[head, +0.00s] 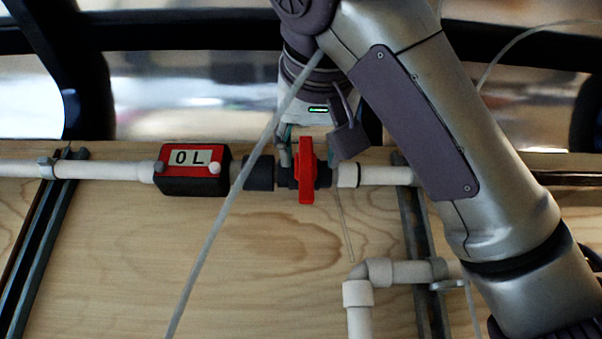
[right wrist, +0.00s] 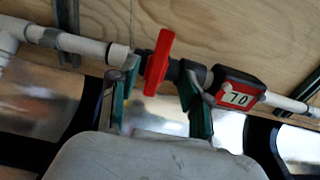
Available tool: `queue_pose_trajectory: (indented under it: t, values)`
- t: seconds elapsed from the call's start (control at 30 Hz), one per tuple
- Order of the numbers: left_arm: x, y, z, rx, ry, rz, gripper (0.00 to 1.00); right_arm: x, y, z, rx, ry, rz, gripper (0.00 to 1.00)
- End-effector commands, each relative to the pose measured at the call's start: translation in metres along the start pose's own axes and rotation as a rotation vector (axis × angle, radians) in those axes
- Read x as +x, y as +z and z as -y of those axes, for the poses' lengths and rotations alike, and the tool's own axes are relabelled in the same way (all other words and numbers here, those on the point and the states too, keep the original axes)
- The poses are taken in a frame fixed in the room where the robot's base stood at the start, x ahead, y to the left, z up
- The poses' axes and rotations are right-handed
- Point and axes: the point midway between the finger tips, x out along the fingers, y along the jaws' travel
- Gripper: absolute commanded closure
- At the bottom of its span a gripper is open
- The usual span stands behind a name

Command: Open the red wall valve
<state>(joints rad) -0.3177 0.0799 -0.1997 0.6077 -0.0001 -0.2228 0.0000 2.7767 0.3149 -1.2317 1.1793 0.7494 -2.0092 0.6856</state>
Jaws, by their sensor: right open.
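The red wall valve (head: 306,172) sits on the white pipe in the head view. Its red handle stands upright in the picture, crosswise to the pipe. It also shows in the right wrist view (right wrist: 159,62). My right gripper (head: 308,145) comes down from above in the head view, with one finger on each side of the handle's upper end. In the right wrist view my gripper (right wrist: 153,85) has its greenish fingers spread apart with the handle between them. I see no clear contact with the handle. My left gripper is out of view.
A red and black meter reading "0 L" (head: 192,168) is on the pipe (head: 105,168) to the left. A white pipe elbow (head: 372,274) lies below right. The wooden panel (head: 120,270) is behind, with metal rails (head: 47,240) across it. A thin grey rod slants in front.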

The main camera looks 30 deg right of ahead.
Motion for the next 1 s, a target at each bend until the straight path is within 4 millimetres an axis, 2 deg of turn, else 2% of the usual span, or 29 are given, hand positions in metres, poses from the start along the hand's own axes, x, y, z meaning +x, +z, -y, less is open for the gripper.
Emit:
queue_pose_trajectory:
  t: [0.03,0.3,0.5,0.83,1.0]
  values:
    - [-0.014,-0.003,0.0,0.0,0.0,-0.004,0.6,0.014,-0.006,0.001,-0.003,-0.001,0.005,0.52]
    - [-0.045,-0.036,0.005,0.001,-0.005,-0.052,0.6,0.062,-0.005,0.001,-0.002,-0.002,0.003,0.52]
    - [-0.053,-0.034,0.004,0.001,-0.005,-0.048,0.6,0.076,-0.002,0.001,0.0,-0.001,0.0,0.52]
    - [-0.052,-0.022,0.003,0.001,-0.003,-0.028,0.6,0.078,0.0,0.0,0.001,0.0,-0.001,0.52]
    - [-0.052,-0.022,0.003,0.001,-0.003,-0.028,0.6,0.078,0.0,0.0,0.001,0.0,-0.001,0.8]
